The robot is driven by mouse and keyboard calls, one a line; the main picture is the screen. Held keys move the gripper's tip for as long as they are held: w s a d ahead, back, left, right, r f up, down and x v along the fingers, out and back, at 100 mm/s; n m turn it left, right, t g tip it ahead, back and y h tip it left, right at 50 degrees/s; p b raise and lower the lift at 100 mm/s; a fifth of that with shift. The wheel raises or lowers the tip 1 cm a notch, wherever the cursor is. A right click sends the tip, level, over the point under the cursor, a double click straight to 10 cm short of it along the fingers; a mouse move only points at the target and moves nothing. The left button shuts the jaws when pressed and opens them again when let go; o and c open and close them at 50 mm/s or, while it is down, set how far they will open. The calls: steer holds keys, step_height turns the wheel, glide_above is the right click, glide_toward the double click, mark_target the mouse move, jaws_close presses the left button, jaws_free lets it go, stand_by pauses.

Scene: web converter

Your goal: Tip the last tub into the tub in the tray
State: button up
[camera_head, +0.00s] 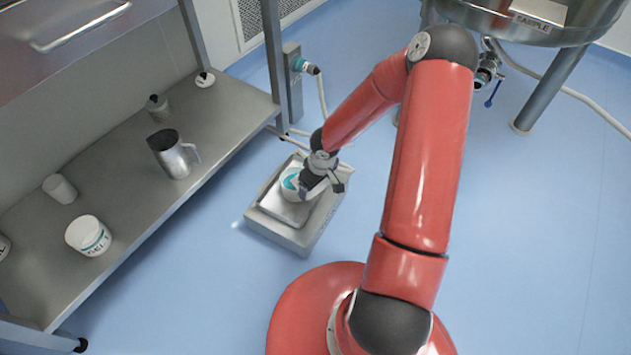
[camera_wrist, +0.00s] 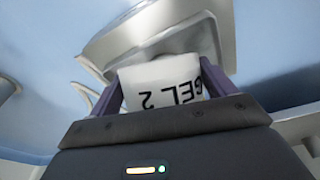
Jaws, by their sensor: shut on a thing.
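My gripper (camera_head: 304,188) is low over the metal tray (camera_head: 283,233) on the floor. In the wrist view my gripper (camera_wrist: 160,82) is shut on a white tub (camera_wrist: 160,75), one finger on each side. Its black label reads GEL 2 and appears upside down. A white and teal tub (camera_head: 290,181) shows beside my fingers over the tray in the head view. I cannot tell whether it is the held tub or one standing in the tray. In the wrist view the metal tray (camera_wrist: 108,38) lies behind the held tub, which hides part of it.
A steel bench (camera_head: 130,205) at left carries a labelled white tub (camera_head: 87,235), a white cup (camera_head: 59,188), a metal jug (camera_head: 172,155) and a small grey container (camera_head: 157,107). A steel vessel (camera_head: 545,30) stands at upper right.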

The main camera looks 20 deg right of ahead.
steer(key=shift+w+a+r+g+h+p, duration=0.15)
steer(key=shift+r+g+p, duration=0.3)
steer(key=shift+p, duration=1.25)
steer(key=shift+w+r+g+h+p, duration=0.1)
steer(key=shift+r+g+h+p, duration=0.35)
steer(key=shift+p, duration=1.25)
steer(key=shift+w+a+r+g+p, duration=0.1)
steer(key=shift+w+r+g+p, duration=0.1)
steer(key=shift+g+p, duration=0.6)
steer(key=shift+w+a+r+g+h+p, duration=0.25)
steer(key=shift+w+r+g+h+p, duration=0.3)
steer(key=shift+g+p, duration=0.35)
steer(key=shift+w+a+r+g+h+b, duration=0.15)
steer(key=shift+w+g+h+b, duration=0.25)
steer(key=shift+g, duration=0.2)
steer(key=shift+r, duration=0.15)
